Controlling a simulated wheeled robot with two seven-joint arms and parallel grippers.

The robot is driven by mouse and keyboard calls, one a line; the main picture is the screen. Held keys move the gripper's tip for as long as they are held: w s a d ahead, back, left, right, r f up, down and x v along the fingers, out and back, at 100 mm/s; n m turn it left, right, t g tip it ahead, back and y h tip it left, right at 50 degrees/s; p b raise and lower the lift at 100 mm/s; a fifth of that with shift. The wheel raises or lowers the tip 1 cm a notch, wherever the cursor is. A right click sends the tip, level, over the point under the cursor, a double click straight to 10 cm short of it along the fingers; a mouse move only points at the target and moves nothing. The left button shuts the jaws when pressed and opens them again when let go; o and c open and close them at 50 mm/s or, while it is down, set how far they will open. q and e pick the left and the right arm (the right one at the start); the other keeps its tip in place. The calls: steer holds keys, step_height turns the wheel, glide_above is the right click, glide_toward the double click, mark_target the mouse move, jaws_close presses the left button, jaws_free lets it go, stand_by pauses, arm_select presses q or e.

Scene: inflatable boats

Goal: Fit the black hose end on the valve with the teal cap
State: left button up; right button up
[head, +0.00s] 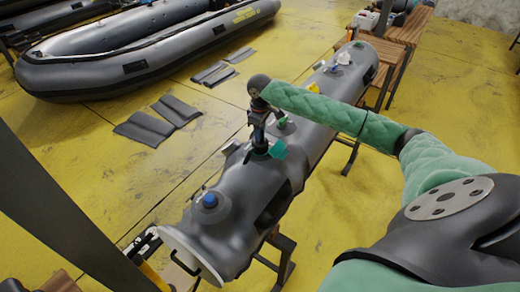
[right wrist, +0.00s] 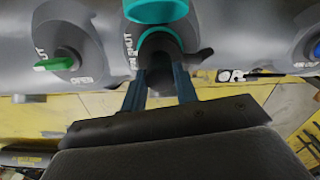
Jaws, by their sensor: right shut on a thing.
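My right gripper (head: 260,146) points down over the middle of the grey inflatable tube (head: 305,140). In the right wrist view its two fingers (right wrist: 160,88) are shut on the black hose end (right wrist: 158,48), of which only a dark round part shows. The teal cap (right wrist: 157,9) lies just beyond it, and a thin teal rim shows behind the black part. In the head view the teal cap (head: 278,150) shows just right of my fingers. The valve is mostly hidden, so I cannot tell whether the hose end is seated. My left gripper is not in view.
Other valves on the tube have a blue cap (head: 210,199), a green cap (head: 282,122) and a yellow cap (head: 313,87). Wooden benches (head: 392,52) stand behind. A large grey boat (head: 150,50) and dark flat pads (head: 145,128) lie on the yellow floor.

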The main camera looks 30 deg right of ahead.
steer(key=m, duration=0.4)
stand_by(0.3)
steer(key=m, duration=0.4)
stand_by(0.4)
steer(key=o, duration=1.1)
